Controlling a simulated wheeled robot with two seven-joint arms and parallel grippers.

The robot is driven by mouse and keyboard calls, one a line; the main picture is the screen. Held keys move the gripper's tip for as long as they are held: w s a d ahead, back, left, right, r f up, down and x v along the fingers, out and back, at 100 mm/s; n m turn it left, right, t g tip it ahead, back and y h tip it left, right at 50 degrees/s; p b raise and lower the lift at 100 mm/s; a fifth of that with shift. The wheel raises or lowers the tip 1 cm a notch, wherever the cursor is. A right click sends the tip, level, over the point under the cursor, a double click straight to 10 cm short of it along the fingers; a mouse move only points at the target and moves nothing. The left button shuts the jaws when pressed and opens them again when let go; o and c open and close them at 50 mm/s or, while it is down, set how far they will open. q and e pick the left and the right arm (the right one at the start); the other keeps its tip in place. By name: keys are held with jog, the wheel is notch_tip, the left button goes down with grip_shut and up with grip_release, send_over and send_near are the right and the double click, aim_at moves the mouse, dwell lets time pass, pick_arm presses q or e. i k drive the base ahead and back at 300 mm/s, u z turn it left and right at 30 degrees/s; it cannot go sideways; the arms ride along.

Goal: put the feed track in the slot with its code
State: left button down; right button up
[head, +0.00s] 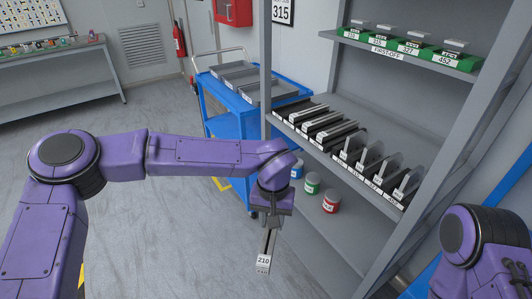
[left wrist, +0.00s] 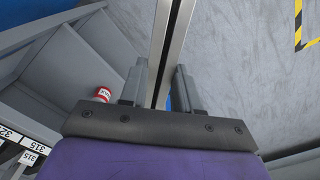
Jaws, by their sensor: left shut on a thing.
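My left gripper (head: 271,212) is shut on a feed track (head: 268,245), a long narrow metal strip hanging downward with a white tag reading 210 at its lower end. In the left wrist view the track (left wrist: 175,42) runs up between the two jaws (left wrist: 158,88). It is held in the air in front of the grey shelf unit, clear of it. The unit's middle shelf (head: 345,178) has a row of dark slots with code labels along its front edge; several tracks lie at its left part and upright grey plates stand at its right. My right gripper is out of view.
Green bins (head: 353,37) marked with codes stand on the upper shelf above a FIRST-OFF label. A blue cart (head: 226,95) with grey trays stands left of the unit. Red (head: 331,201), green (head: 312,184) and blue cans sit low in the unit. Open floor lies left.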

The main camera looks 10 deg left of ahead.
aim_at(298, 109)
jog(key=u, duration=1.8)
jog(key=i, duration=3.7)
jog(key=z, duration=3.75)
jog(key=i, duration=0.2)
jog(key=z, duration=0.35)
